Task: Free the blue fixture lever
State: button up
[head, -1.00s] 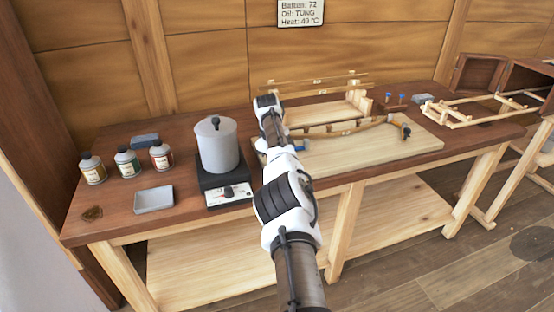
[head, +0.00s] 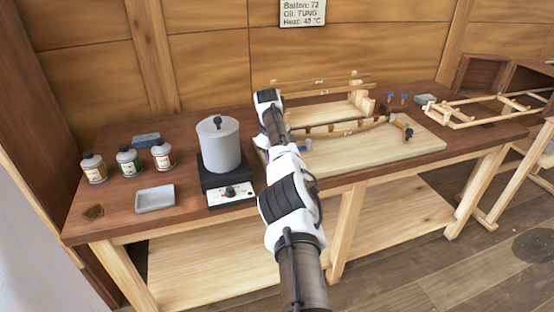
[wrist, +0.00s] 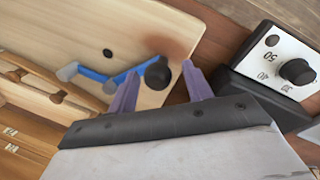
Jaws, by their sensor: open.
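The blue fixture lever (wrist: 98,76) lies over the pale board (wrist: 165,30) in the wrist view, with a round black knob (wrist: 157,73) at its right end. My gripper (wrist: 159,72) is open, with its two purple fingers on either side of the knob. I cannot tell whether either finger touches it. In the head view a bit of blue (head: 306,146) shows beside my arm at the board's left end; my arm hides the gripper there.
A hot plate (head: 230,192) with a grey pot (head: 219,145) stands just left of my arm; its dial panel (wrist: 285,62) is close to the right finger. Several bottles and a grey tray (head: 155,198) are farther left. A wooden rack (head: 330,108) stands behind the board.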

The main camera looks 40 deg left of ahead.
notch_tip(320, 180, up, 12)
jog(key=s+b, duration=0.1)
jog(key=s, duration=0.1)
jog(key=shift+s+b, duration=0.2)
jog(key=shift+b, duration=0.2)
